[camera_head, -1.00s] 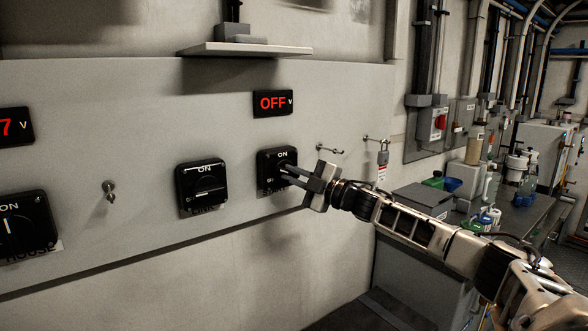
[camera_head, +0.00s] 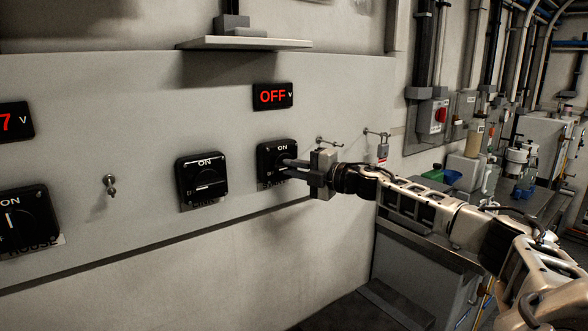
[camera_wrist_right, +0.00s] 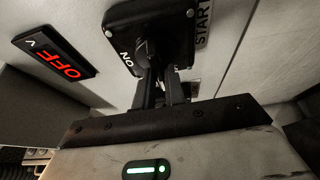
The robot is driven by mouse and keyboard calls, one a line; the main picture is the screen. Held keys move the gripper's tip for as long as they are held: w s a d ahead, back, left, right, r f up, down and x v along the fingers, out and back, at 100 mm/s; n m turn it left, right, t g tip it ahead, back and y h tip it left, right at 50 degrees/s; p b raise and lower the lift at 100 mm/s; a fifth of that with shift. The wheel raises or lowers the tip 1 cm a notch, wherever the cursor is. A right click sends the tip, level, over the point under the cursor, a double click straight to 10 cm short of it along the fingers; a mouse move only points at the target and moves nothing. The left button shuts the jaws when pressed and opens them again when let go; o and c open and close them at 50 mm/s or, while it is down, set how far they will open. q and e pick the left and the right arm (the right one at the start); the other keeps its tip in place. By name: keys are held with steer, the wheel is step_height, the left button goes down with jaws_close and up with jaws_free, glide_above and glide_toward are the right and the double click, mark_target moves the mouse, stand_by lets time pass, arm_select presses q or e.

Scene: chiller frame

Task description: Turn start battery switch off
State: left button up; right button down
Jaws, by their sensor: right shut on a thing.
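The start battery switch (camera_head: 268,152) is the black square rotary switch on the right of the grey panel, below a red "OFF" display (camera_head: 272,97). My right gripper (camera_head: 288,168) reaches it from the right, its fingers shut on the knob. In the right wrist view the fingers (camera_wrist_right: 163,92) close around the knob of the switch (camera_wrist_right: 145,20), with a "START" label beside it. The fingers hide most of the knob, so its exact angle is hard to tell. My left gripper is not in view.
The link switch (camera_head: 202,183) sits left of the start switch, and the house switch (camera_head: 25,222) is at the far left. A shelf (camera_head: 245,43) juts out above. A padlock (camera_head: 382,149) hangs on the right. A cluttered bench (camera_head: 540,200) stands to the right.

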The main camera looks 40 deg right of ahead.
steer(key=c, duration=1.5)
jaws_free()
steer(key=shift+o, duration=0.2)
